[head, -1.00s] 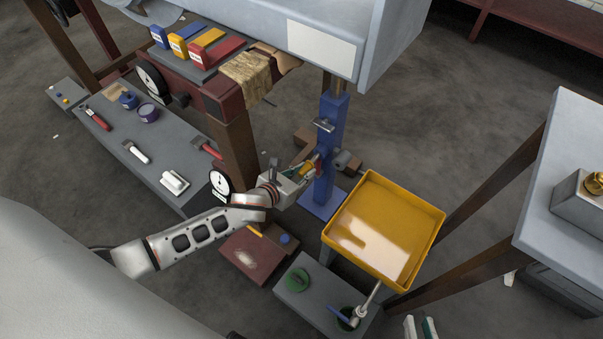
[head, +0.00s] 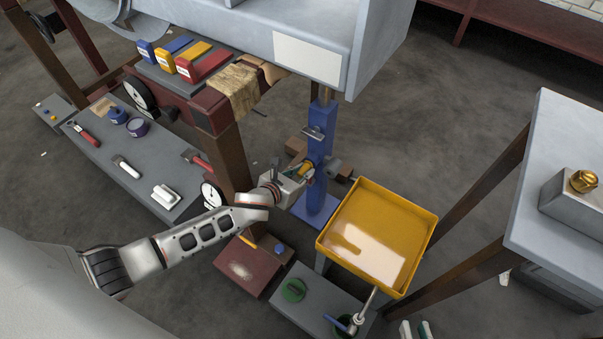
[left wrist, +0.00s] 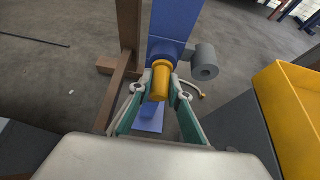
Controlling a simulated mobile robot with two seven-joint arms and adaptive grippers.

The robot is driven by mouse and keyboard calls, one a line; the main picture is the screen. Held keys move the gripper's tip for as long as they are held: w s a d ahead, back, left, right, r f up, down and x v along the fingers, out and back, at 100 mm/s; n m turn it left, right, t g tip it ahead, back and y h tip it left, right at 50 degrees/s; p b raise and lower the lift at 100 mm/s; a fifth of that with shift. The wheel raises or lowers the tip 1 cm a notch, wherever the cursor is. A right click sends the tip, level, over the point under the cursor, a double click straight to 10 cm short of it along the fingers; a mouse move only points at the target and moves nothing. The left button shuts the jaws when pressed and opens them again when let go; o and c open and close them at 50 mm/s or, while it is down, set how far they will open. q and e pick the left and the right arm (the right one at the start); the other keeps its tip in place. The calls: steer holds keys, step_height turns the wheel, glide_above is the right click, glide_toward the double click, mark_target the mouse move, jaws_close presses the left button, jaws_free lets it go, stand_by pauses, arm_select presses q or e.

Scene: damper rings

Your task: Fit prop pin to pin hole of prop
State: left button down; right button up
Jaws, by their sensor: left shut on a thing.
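The prop is a blue upright post (head: 321,190) on a flat blue foot, under the large grey machine. It also fills the top middle of the left wrist view (left wrist: 172,20). My left gripper (left wrist: 160,92) is shut on the yellow prop pin (left wrist: 160,80), just in front of the post. The pin's far end meets a round blue collar (left wrist: 165,50) on the post; how deep it sits I cannot tell. The pin hole itself is hidden. In the head view my left gripper (head: 300,178) is beside the post's left side. My right gripper is not in view.
A grey cylinder (left wrist: 205,62) sticks out right of the collar. A yellow tray (head: 380,235) stands close right of the post. A brown leg (head: 230,158) stands left, with a grey tool bench (head: 135,155) beyond. A low grey stand (head: 315,303) is in front.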

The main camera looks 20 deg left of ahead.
arm_select(q)
steer(key=shift+w, duration=0.25)
stand_by(0.7)
steer(key=c, duration=1.8)
jaws_free()
steer(key=shift+s, duration=0.15)
steer(key=v, duration=1.1)
steer(key=shift+s+r, duration=0.25)
steer(key=shift+s, duration=0.05)
